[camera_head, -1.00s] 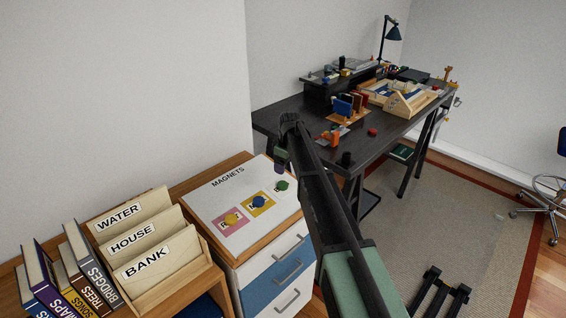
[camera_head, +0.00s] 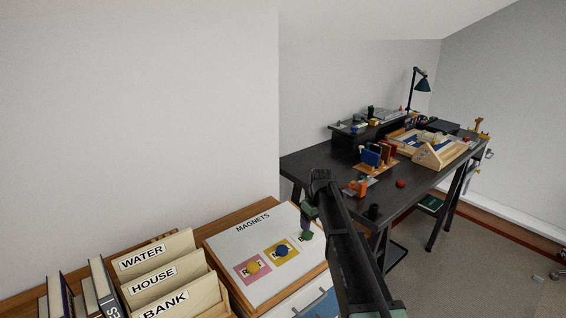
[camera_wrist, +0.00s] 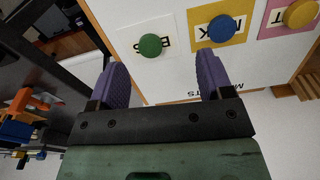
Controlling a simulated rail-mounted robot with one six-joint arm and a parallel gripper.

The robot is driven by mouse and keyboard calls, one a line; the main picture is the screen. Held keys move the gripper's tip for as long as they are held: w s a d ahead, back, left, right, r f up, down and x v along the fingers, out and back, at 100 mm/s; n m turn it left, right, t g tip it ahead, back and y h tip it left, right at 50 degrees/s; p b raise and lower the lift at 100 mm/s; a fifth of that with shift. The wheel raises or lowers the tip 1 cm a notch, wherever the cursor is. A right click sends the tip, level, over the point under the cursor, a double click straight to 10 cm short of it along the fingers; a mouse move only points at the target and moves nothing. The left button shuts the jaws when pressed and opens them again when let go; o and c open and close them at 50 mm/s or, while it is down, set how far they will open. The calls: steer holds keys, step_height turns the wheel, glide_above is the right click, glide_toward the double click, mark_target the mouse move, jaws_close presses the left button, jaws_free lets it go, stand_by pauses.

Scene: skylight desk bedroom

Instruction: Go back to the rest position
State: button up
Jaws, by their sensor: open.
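My gripper (camera_head: 307,222) is open and empty at the right edge of the white magnets board (camera_head: 226,263), close to the green magnet (camera_head: 306,237). In the wrist view my gripper's two purple fingers (camera_wrist: 163,78) stand wide apart, with nothing between them but the board face. The green magnet also shows there (camera_wrist: 150,45), beyond the fingertips and apart from them. A blue magnet (camera_head: 282,251) and a yellow magnet (camera_head: 253,267) sit on coloured cards on the board.
A dark desk (camera_head: 325,163) with a lamp (camera_head: 421,83), a wooden tray (camera_head: 433,156) and small items stands at the back right. Folders labelled WATER, HOUSE and BANK (camera_head: 155,272) stand left of the board.

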steer(key=s+f+m+b, duration=0.2)
steer(key=s+m, duration=0.4)
steer(key=s, duration=2.7)
steer(key=shift+a+g+h, duration=0.2)
steer(key=shift+g+h, duration=0.1)
steer(key=shift+g, duration=0.1)
